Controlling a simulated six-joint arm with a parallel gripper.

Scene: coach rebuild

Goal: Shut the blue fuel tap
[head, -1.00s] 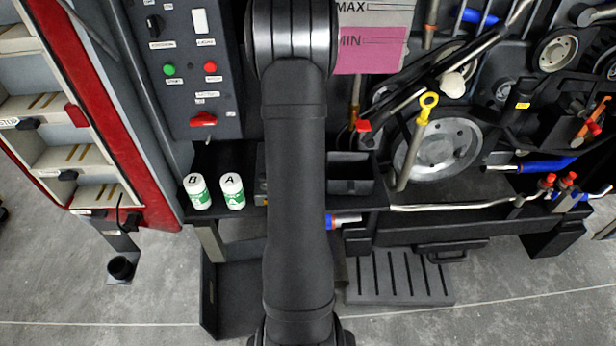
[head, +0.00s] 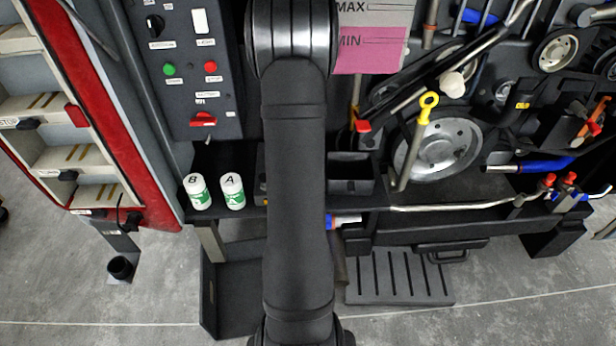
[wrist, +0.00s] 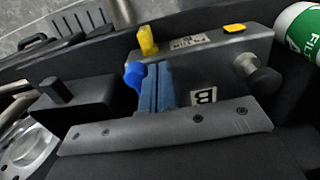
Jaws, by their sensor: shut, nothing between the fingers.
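The blue fuel tap (wrist: 134,75) shows in the wrist view as a bright blue knob at the near side of a grey metal block. My gripper (wrist: 154,68) is shut and empty, its two blue-grey fingers side by side just right of the blue knob. Its fingertips are at or very close to the knob; I cannot tell whether they touch.
A yellow tap (wrist: 147,40) stands just beyond the blue one. A dark round knob (wrist: 263,82) and a green-and-white can (wrist: 301,32) are to the right. In the head view, two white-and-green cans (head: 198,192) stand on the shelf left of my arm.

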